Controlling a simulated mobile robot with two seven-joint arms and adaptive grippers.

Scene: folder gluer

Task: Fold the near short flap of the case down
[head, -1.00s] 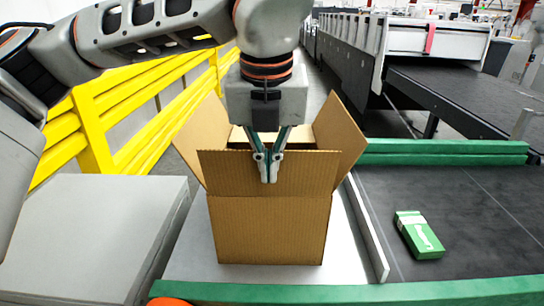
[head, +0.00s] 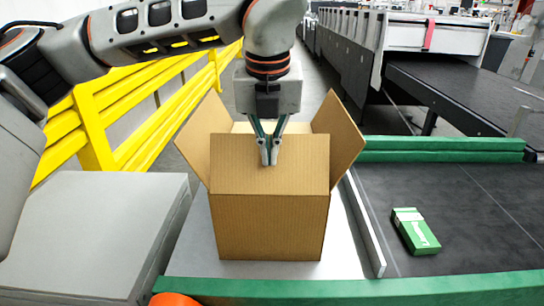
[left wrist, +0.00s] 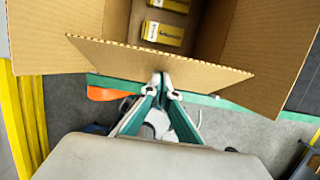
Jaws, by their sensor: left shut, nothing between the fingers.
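The open brown cardboard case (head: 268,228) stands on a light metal surface. Its near short flap (head: 235,165) stands up close to vertical along the near edge; it also shows in the left wrist view (left wrist: 200,68). The side flaps lean outward. My left gripper (head: 269,163) is shut and empty, its fingertips on the near, outer side of the near flap, seemingly against it. The left wrist view shows the fingertips (left wrist: 161,84) at that flap's edge. Yellow packs (left wrist: 163,33) lie inside the case. My right gripper is not in view.
A green and white carton (head: 416,231) lies on the dark belt at right. Green rails (head: 440,150) run behind the belt and along the front. A grey block (head: 90,235) and a yellow guard rail (head: 95,130) stand at left.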

